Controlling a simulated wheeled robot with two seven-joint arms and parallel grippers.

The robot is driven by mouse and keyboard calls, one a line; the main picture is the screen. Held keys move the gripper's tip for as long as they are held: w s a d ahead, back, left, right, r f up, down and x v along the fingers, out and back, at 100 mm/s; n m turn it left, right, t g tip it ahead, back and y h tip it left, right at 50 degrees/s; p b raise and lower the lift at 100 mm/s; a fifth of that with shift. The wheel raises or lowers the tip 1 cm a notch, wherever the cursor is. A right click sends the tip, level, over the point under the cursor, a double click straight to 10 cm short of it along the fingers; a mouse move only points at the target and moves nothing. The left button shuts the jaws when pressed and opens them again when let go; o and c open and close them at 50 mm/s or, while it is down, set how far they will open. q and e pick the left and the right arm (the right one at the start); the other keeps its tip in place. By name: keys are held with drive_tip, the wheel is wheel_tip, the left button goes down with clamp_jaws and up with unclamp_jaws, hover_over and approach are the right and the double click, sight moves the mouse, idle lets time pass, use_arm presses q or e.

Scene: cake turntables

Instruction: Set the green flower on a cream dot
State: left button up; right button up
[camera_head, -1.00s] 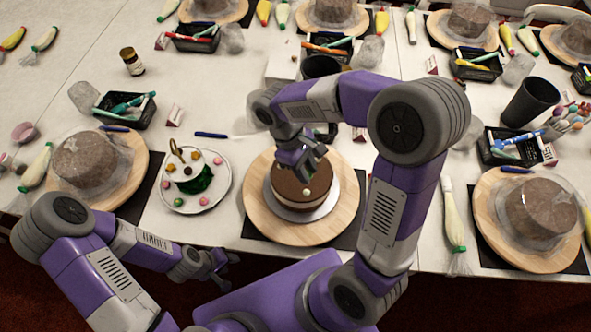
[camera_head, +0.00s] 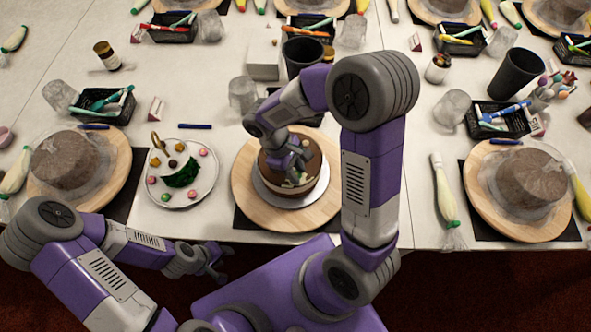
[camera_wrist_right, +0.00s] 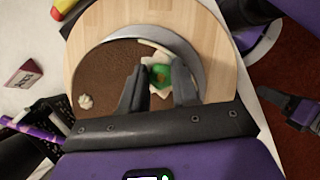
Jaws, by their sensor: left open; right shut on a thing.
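The chocolate cake (camera_head: 312,166) stands on a round wooden turntable (camera_head: 246,205) in front of me. My right gripper (camera_head: 295,172) reaches down over the cake top. In the right wrist view, my right gripper (camera_wrist_right: 158,88) is shut on the green flower (camera_wrist_right: 163,76). Pale cream shows around the flower, low against the cake top; whether it rests there I cannot tell. A separate cream dot (camera_wrist_right: 86,101) lies on the brown top to the left in that view. My left gripper (camera_head: 217,262) is open and empty near the table's front edge.
A white plate (camera_head: 208,190) with several coloured flowers and a small cup stands left of the cake. Other wrapped cakes (camera_head: 66,160) (camera_head: 530,178) stand on turntables at both sides. A black cup (camera_head: 515,75) and tool trays (camera_head: 101,104) stand behind.

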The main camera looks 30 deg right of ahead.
drive_tip(key=shift+f, duration=0.15)
drive_tip(key=o, duration=1)
drive_tip(key=shift+r, duration=0.4)
drive_tip(key=p+v, duration=0.2)
drive_tip(key=v, duration=0.9)
drive_tip(key=shift+a+r, duration=0.2)
drive_tip(key=shift+r, duration=0.05)
